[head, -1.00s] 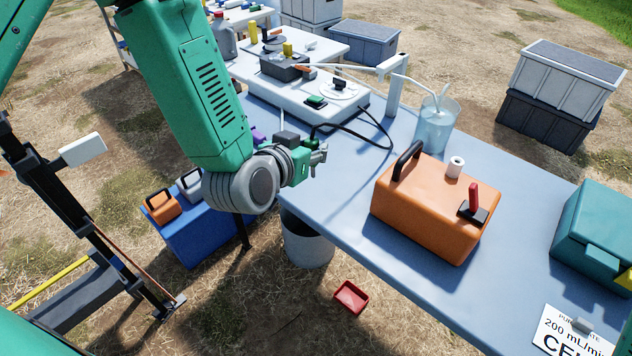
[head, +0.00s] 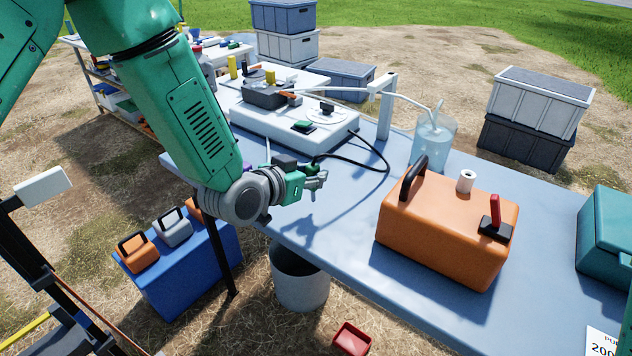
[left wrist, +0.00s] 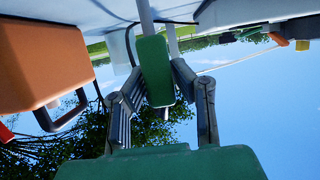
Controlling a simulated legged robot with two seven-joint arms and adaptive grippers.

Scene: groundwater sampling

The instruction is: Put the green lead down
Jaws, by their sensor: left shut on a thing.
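My left gripper (head: 318,182) is shut on the green lead, just above the blue-grey table near its left edge. In the left wrist view the green lead (left wrist: 154,70) is a green block between the two fingers (left wrist: 160,98). In the head view the lead's green end (head: 311,168) shows only in part behind the fingers. A black cable (head: 385,160) runs from near the gripper to the white device (head: 300,128). I cannot tell whether the lead touches the table. My right gripper is out of view.
An orange case (head: 445,235) with a black handle stands right of the gripper. A beaker (head: 433,145) with a tube stands behind it. A teal case (head: 605,230) is at far right. A grey bucket (head: 300,290) sits below the table edge. The table between gripper and orange case is clear.

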